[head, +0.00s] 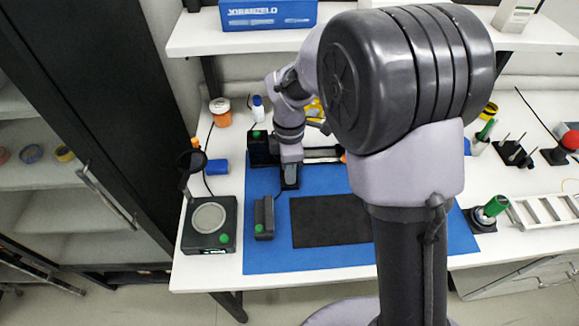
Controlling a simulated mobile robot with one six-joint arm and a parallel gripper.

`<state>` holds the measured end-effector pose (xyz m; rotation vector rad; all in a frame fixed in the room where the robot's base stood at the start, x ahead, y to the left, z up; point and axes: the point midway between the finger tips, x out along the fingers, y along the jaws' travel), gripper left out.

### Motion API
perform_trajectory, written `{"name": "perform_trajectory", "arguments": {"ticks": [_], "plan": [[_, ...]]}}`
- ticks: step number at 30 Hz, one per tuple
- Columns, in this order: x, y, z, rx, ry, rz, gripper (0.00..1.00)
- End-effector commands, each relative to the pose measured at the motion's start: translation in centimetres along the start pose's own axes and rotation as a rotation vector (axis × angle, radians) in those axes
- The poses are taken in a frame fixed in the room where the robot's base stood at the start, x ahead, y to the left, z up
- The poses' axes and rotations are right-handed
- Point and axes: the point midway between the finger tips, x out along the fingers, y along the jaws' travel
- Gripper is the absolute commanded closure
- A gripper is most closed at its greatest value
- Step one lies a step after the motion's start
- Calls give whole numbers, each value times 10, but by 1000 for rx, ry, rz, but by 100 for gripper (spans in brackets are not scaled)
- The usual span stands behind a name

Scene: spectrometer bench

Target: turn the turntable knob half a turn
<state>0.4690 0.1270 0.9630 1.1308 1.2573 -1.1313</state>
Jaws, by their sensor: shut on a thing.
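My gripper (290,178) points down over the upper left part of the blue mat. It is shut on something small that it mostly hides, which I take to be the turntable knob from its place. The knob's angle cannot be made out. Dark parts show around the jaws, and I cannot tell which belong to the turntable and which to the gripper.
A black device with a round grey plate (208,217) stands left of the blue mat (268,258). A black box with a green top spot (264,217) is in front of my gripper. A dark pad (325,222) lies right. My arm hides the centre right.

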Motion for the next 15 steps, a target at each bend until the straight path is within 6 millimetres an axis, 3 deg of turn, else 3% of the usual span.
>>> {"name": "perform_trajectory", "arguments": {"ticks": [15], "plan": [[-2, 0, 0, 484, 1, 1, 100]]}}
